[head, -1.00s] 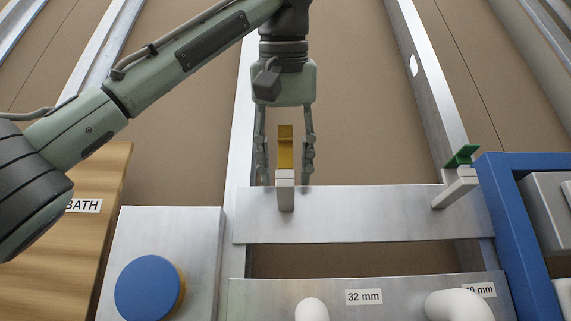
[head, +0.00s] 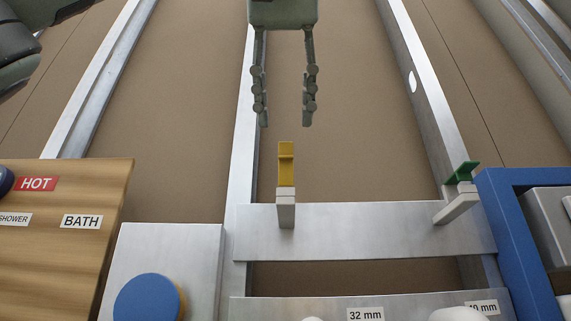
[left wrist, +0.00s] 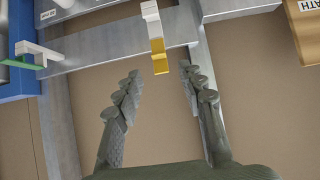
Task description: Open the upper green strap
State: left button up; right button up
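The green strap (head: 462,172) sits on a white bracket (head: 456,208) at the right end of the upper metal crossbar. It also shows at the left edge of the left wrist view (left wrist: 28,62). A yellow strap (head: 286,165) stands upright on a white bracket (head: 286,208) further left on the same bar. My left gripper (head: 285,122) is open and empty, above and apart from the yellow strap. In the left wrist view its fingers (left wrist: 160,70) are spread, with the yellow strap (left wrist: 158,56) beyond the gap. My right gripper is not in view.
The metal crossbar (head: 350,240) spans between two metal studs. A blue frame (head: 530,240) stands close right of the green strap. A wooden panel (head: 50,275) and a blue round knob (head: 147,300) are at left. The brown wall between the studs is clear.

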aim_at(463, 173)
jog(key=k, duration=1)
